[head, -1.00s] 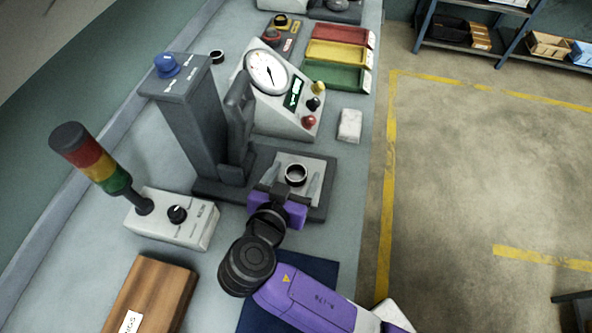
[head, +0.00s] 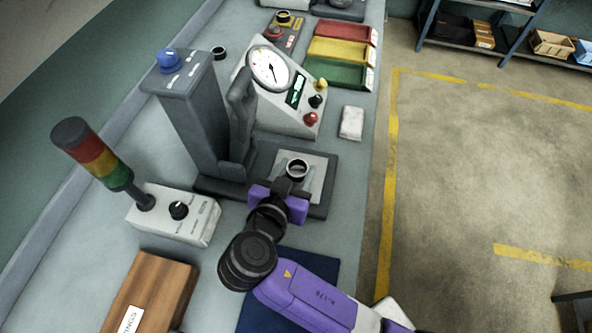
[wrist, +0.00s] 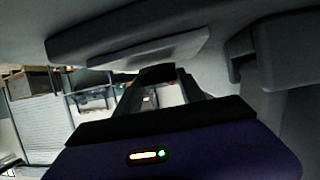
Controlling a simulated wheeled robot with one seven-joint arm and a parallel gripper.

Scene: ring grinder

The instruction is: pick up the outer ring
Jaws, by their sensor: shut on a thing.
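The outer ring (head: 298,169) is a small dark ring with a pale inside. It is in the head view, over the light plate (head: 317,168) of the dark grinder fixture. My gripper (head: 297,177), with a purple body, is shut on the ring at its near side. In the wrist view, the two fingers (wrist: 160,88) reach away from the purple body with the dark ring (wrist: 157,74) between their tips. Whether the ring touches the plate or hangs just above it is hard to tell.
The grey grinder column (head: 190,115) stands left of my gripper. A gauge box (head: 285,95) is behind it, with red, yellow and green trays (head: 340,50) beyond. A signal lamp box (head: 175,215) and wooden box (head: 150,293) stand at the left. Another ring (head: 218,52) lies behind the column.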

